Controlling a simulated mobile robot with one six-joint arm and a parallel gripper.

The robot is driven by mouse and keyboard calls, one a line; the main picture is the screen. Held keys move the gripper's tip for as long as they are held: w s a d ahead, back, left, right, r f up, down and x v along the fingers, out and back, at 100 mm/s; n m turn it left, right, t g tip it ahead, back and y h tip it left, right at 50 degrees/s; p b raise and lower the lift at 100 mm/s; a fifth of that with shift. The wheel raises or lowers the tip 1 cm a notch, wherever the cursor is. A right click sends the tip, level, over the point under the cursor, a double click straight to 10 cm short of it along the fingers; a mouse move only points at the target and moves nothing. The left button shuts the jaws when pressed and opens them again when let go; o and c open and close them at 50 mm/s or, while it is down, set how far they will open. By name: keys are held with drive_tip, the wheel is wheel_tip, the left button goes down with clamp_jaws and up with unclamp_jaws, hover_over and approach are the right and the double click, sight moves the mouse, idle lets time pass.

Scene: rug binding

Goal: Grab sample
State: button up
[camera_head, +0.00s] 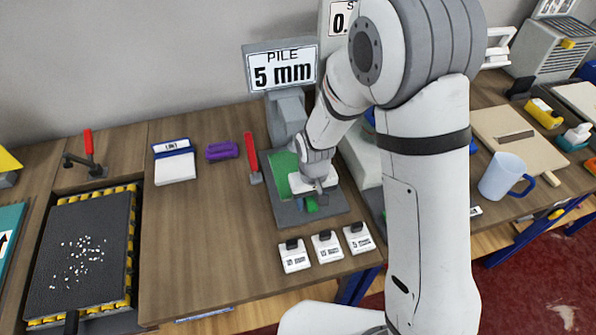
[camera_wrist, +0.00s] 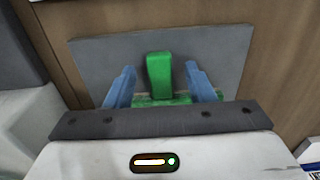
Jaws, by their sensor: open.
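A green upright block (camera_wrist: 159,76), likely the sample, stands over a grey plate (camera_wrist: 225,60) in the wrist view. More green lies behind its base. My gripper (camera_wrist: 161,68) is open, with one blue finger on each side of the block and a visible gap on both sides. In the head view my gripper (camera_head: 320,200) reaches down over the grey base (camera_head: 290,214) of the device marked "PILE 5 mm" (camera_head: 283,69). Green (camera_head: 282,172) shows beside my wrist there. My arm hides much of that device.
Several white labelled weights or tags (camera_head: 294,257) line the table's front edge. A red lever (camera_head: 251,158) stands left of the device, near a purple object (camera_head: 222,151) and a white-and-blue pad (camera_head: 174,165). A dark tray (camera_head: 80,250) is at left. The table between is clear.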

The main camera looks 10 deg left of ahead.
drive_tip(key=shift+c, duration=0.2)
clamp_jaws()
idle(0.4)
drive_tip(key=shift+r, duration=0.1)
